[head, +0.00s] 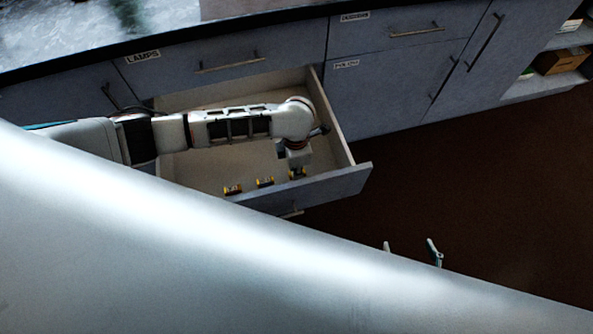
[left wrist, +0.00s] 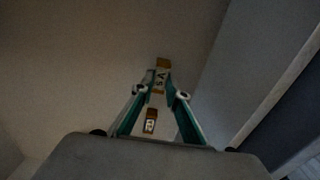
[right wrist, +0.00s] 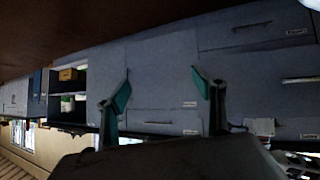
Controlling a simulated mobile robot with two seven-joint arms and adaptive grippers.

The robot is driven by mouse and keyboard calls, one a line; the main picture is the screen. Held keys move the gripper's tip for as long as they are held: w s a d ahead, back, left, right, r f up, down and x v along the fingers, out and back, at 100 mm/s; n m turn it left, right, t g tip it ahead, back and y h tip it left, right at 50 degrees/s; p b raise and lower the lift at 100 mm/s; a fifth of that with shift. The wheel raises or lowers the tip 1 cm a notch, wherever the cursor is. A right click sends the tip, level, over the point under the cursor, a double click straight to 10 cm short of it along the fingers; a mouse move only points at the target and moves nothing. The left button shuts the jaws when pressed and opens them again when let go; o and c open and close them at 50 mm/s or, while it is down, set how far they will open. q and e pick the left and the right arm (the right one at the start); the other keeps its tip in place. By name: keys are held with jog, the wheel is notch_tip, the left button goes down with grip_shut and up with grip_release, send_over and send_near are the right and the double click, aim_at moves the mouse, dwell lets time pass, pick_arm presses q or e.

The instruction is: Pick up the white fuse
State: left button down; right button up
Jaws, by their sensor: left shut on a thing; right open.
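My left gripper (head: 296,168) reaches down into the open drawer (head: 348,162), at the right end of a row of small fuses by its front wall. In the left wrist view its fingers (left wrist: 162,94) are closed on a fuse (left wrist: 161,76) with orange-brown ends and a pale label with dark lettering. Another fuse (left wrist: 150,121) with a white label shows between the fingers, lower in that view. In the head view two fuses (head: 232,189) (head: 265,181) lie to the left of the gripper. I cannot tell which is white. My right gripper (right wrist: 160,90) is open and empty.
The drawer sticks out from a grey cabinet (head: 385,90) under a pale countertop (head: 75,30). Open shelves (head: 560,62) with boxes stand at the far right. The dark floor (head: 480,170) to the right is clear.

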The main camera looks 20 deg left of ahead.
pick_arm(q)
notch_tip(320, 180, up, 20)
jog(key=p, duration=0.5)
